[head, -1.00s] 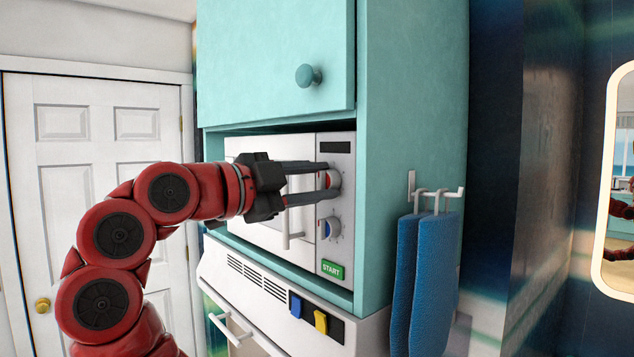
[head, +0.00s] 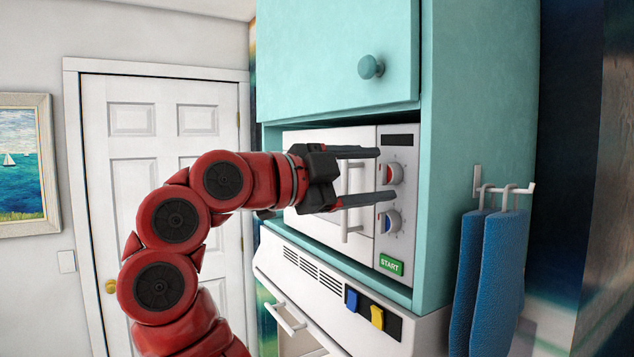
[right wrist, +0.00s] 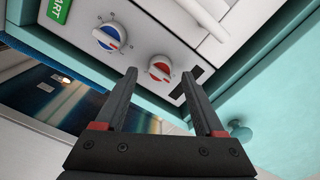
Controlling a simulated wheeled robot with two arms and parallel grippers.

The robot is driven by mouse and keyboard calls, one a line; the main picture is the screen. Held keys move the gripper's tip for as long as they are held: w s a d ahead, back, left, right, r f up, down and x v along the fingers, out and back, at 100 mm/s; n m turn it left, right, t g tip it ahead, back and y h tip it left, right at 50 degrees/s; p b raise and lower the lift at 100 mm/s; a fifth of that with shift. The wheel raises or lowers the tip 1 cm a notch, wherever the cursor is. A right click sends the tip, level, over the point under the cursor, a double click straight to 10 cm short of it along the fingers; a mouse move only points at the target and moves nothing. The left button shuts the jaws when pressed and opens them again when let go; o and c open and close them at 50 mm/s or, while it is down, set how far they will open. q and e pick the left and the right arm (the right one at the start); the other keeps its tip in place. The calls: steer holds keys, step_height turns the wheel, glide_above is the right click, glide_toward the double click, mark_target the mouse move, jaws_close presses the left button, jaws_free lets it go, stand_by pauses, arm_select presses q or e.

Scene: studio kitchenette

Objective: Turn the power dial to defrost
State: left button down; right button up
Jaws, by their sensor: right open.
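The white microwave (head: 367,172) has two dials on its right-hand panel. The upper dial (head: 392,173) is red and white; the lower dial (head: 392,221) is blue and white. I cannot read which one is power. My right gripper (head: 386,174) is open and empty, just in front of the red dial, one finger above it and one below in the head view. In the right wrist view the red dial (right wrist: 160,70) shows between the open fingertips (right wrist: 160,73), and the blue dial (right wrist: 108,37) lies outside them. The dial markings are too small to read. My left gripper is out of view.
A green START button (head: 391,265) is below the dials. The microwave's vertical handle (head: 345,205) is beside my fingers. A teal cabinet (head: 480,110) surrounds the microwave. Blue mitts (head: 497,270) hang at right. An appliance with blue and yellow switches (head: 377,317) is below.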

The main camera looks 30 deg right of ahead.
steer(key=s+a+p, duration=0.1)
steer(key=a, duration=1.5)
steer(key=shift+s+f, duration=0.1)
